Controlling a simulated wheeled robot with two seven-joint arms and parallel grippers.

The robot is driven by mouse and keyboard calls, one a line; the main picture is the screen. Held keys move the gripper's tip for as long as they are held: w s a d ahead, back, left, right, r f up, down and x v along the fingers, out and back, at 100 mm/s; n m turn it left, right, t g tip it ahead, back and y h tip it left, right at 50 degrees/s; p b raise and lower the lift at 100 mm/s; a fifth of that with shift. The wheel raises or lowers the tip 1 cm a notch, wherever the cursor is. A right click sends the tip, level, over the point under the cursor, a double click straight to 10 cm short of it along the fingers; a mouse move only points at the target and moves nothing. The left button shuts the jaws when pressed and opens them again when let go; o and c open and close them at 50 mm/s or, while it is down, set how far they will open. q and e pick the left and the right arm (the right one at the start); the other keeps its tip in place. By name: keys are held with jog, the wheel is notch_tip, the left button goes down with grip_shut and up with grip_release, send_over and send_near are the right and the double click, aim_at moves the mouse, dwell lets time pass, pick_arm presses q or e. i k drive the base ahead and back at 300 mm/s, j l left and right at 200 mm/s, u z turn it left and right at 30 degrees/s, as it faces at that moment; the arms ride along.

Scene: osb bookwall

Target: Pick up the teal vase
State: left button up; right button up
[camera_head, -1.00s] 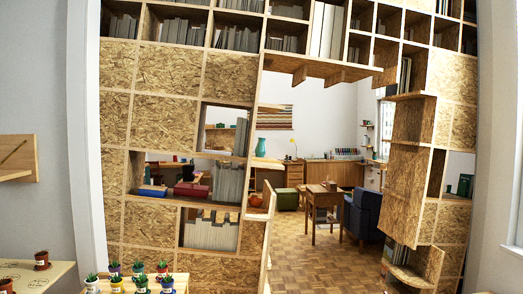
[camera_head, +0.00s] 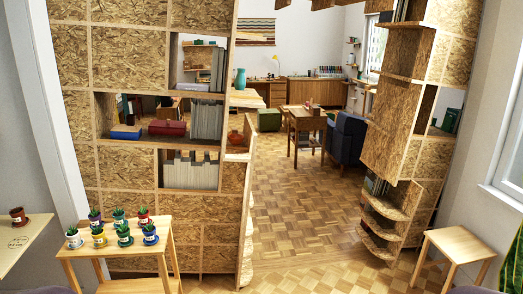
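The teal vase (camera_head: 240,78) is small and far off in the head view. It stands upright in the room beyond the bookwall, seen just right of the shelf of grey books, and seems to rest on a light wooden table (camera_head: 246,99). The bookwall edge hides part of that table. Neither of my grippers is in view.
The OSB bookwall (camera_head: 124,61) has an opening with clear parquet floor (camera_head: 300,205). A stool with several potted plants (camera_head: 121,229) stands front left, another stool (camera_head: 456,243) front right. Curved shelves (camera_head: 388,207) edge the opening's right side. A blue armchair (camera_head: 347,137) stands beyond.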

aim_at(240, 83)
jog(key=i+z, duration=0.15)
jog(key=i, duration=0.4)
jog(key=i+l+z, duration=0.2)
jog(key=i, duration=0.35)
jog(key=i+j+z, duration=0.15)
jog(key=i, duration=0.4)
jog(key=i+j+z, duration=0.15)
jog(key=i, duration=0.4)
jog(key=i+j+z, duration=0.15)
jog(key=i, duration=0.4)
jog(key=i+u, duration=0.15)
jog(key=i, duration=0.4)
jog(key=i+l+u, duration=0.15)
jog(key=i, duration=0.35)
jog(key=i+l+u, duration=0.15)
jog(key=i, duration=0.4)
